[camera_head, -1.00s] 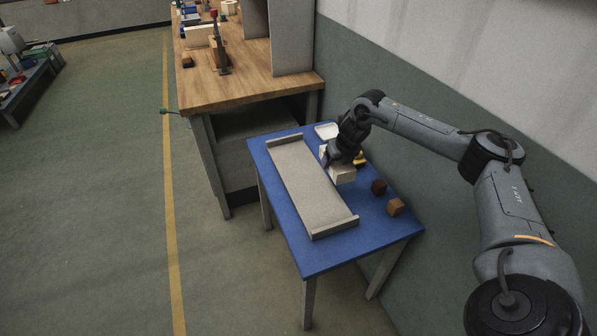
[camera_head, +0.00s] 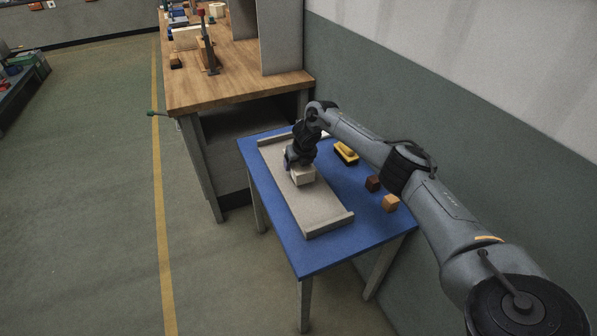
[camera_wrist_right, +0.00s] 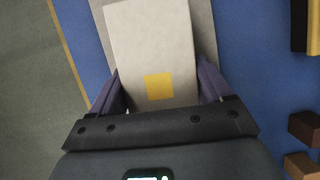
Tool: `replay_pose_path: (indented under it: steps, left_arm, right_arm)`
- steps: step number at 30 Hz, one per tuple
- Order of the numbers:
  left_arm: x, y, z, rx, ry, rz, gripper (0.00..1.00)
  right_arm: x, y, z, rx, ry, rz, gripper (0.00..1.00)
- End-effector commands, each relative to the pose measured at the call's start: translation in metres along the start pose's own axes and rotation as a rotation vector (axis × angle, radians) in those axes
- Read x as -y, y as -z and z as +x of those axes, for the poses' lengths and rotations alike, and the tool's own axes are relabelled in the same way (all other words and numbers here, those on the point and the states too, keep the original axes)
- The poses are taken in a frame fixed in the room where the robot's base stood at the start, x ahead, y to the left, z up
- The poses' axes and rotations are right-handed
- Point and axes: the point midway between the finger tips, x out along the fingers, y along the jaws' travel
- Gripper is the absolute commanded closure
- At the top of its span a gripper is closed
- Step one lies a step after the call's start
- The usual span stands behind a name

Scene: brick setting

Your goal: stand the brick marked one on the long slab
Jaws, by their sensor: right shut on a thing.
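The long slab (camera_head: 322,210) is pale grey with a raised strip at each end and lies flat on the blue table (camera_head: 288,240). My right gripper (camera_head: 301,167) is shut on a pale brick (camera_head: 304,178) over the slab's middle to far half. In the right wrist view the brick (camera_wrist_right: 150,40) sits between the two fingers and bears a yellow square; no numeral is legible. Part of the slab (camera_wrist_right: 207,35) shows behind it. Whether the brick touches the slab cannot be told. My left gripper is not in view.
A yellow-and-black object (camera_head: 346,152), a dark brown cube (camera_head: 373,183) and a lighter brown cube (camera_head: 390,203) lie on the table right of the slab. A wooden workbench (camera_head: 240,90) stands behind. The slab's near part is clear.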

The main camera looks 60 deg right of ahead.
Motion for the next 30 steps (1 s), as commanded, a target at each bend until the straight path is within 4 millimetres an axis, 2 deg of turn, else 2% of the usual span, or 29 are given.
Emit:
replay_pose_path:
  steps: [8, 21, 22, 26, 30]
  left_arm:
    - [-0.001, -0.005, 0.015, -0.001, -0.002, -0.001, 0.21]
    - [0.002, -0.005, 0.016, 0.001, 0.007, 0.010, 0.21]
    - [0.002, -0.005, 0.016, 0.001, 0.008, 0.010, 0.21]
    - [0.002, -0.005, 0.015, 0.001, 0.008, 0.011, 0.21]
    - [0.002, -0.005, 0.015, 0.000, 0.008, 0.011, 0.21]
  right_arm:
    - [0.001, 0.014, 0.032, -0.001, 0.000, 0.001, 0.68]
    - [0.001, 0.015, 0.036, 0.000, 0.000, 0.001, 0.68]
    - [0.001, 0.016, 0.037, -0.001, 0.001, 0.001, 0.20]
    - [0.001, 0.016, 0.036, -0.001, 0.001, 0.000, 0.00]
    - [0.001, 0.016, 0.036, -0.001, 0.001, 0.000, 0.00]
